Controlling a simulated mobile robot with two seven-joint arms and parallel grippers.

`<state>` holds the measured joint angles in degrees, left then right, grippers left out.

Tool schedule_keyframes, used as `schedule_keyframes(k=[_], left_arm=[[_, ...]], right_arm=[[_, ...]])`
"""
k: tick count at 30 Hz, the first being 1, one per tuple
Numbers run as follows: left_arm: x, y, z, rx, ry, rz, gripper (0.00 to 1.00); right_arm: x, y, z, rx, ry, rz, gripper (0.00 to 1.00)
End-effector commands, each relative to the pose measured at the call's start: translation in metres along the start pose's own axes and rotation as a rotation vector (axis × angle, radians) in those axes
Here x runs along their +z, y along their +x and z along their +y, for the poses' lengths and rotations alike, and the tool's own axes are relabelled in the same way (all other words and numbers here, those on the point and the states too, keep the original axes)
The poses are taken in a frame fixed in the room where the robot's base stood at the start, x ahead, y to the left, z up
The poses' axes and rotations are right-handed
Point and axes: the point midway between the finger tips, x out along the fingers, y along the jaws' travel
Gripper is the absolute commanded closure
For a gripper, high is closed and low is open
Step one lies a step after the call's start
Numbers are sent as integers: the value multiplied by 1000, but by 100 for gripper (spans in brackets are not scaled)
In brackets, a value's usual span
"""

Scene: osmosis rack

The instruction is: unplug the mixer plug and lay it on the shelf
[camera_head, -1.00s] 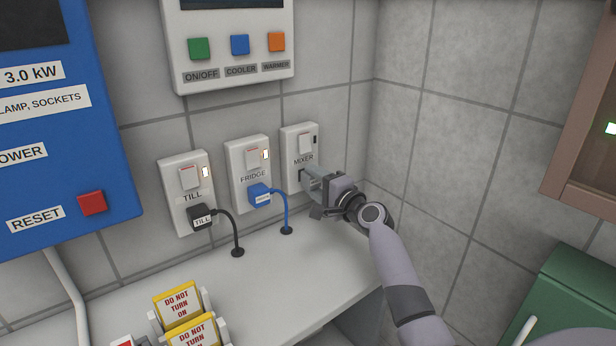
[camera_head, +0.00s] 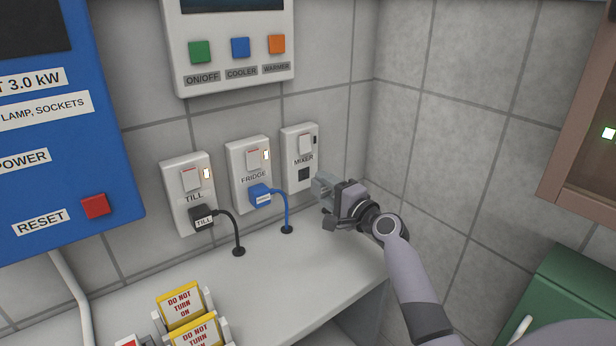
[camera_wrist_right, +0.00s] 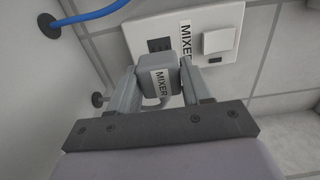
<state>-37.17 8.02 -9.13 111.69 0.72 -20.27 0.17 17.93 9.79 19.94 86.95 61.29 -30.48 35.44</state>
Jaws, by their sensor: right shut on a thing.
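The mixer socket (camera_head: 300,158) is a white wall plate with a rocker switch and a dark, bare outlet in the head view. It also shows in the right wrist view (camera_wrist_right: 213,42). My right gripper (camera_head: 326,187) is just in front of and below the outlet, above the shelf. In the right wrist view its fingers (camera_wrist_right: 160,92) are shut on the grey mixer plug (camera_wrist_right: 174,70), which bears a MIXER label. The plug is apart from the outlet. The white shelf (camera_head: 290,265) is below. My left gripper is not in view.
The till plug (camera_head: 203,218) and blue fridge plug (camera_head: 262,194) sit in their sockets to the left, with cords running to the shelf. Yellow DO NOT TURN ON signs (camera_head: 181,305) stand at the shelf's front left. The shelf's middle is clear.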

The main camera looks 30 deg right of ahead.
Motion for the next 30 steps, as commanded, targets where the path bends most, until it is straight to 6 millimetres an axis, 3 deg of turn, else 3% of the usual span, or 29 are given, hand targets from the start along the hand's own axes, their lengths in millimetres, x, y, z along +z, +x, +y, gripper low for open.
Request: schedule_keyframes(k=[20, 30], left_arm=[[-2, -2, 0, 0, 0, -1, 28], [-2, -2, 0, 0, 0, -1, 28]], right_arm=[[2, -11, 3, 5, 0, 3, 100], [49, -39, 41, 95, 2, 48, 100]])
